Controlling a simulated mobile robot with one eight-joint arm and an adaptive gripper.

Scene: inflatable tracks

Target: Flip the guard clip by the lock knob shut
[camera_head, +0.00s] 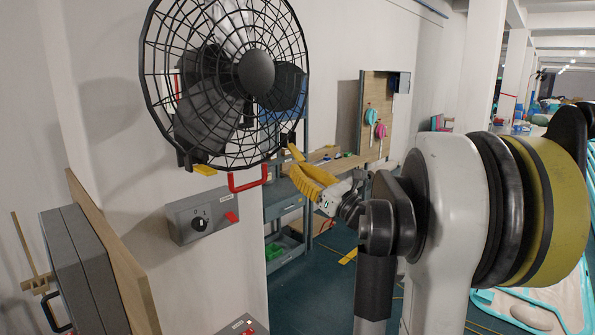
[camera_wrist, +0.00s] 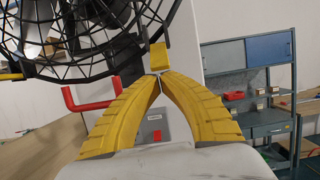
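The black wire fan guard (camera_head: 161,62) fills the upper left in the head view; its lower rim shows in the wrist view. One yellow clip (camera_head: 296,152) is at the guard's lower right edge, just beyond my gripper (camera_head: 300,170). In the wrist view this clip (camera_wrist: 158,56) stands upright directly ahead of my yellow fingertips (camera_wrist: 158,75). The tips meet, with nothing seen between them; I cannot tell whether they touch the clip. A second yellow clip (camera_head: 204,169) is at the guard's lower left. I cannot clearly make out a lock knob on the guard.
A red handle (camera_head: 248,180) hangs below the guard, left of my gripper. A grey control box (camera_head: 184,217) with a black dial (camera_head: 199,224) is on the wall panel below. Blue-grey shelving (camera_head: 285,205) stands behind. A grey case (camera_head: 72,262) is at the lower left.

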